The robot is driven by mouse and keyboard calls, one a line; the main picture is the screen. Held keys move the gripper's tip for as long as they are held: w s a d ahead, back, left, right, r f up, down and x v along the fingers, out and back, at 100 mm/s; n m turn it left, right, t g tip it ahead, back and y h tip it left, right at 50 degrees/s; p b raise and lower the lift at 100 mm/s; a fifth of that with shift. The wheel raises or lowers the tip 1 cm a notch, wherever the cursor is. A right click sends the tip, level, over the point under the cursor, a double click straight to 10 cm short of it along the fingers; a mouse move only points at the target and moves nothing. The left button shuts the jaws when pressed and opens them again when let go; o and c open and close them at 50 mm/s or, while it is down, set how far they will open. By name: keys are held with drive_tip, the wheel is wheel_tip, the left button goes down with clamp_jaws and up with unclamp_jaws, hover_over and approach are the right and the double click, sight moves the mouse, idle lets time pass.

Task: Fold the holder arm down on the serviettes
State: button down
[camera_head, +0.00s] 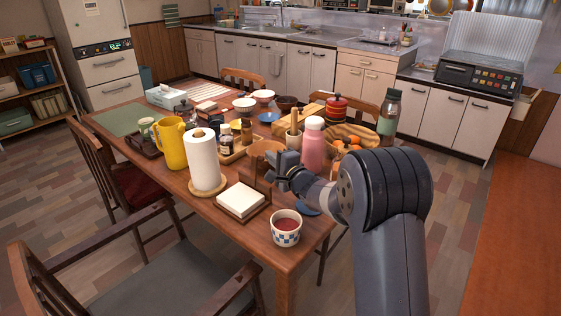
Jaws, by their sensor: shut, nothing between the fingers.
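The white serviettes (241,199) lie stacked flat in a brown wooden holder (238,219) near the table's front corner. The holder arm (254,178) looks like a thin brown upright piece at the back right of the stack, raised off the serviettes. My gripper (270,176) is shut and empty, just right of and behind this upright piece. I cannot tell whether it touches it. My arm comes in from the lower right, and the gripper partly hides the area behind the holder.
A paper towel roll (204,163) stands left of the holder, with a yellow pitcher (171,144) behind it. A checkered cup (286,230) stands in front on the right.

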drive_tip(key=shift+s+a, duration=0.25)
drive_tip(key=shift+s, duration=0.15)
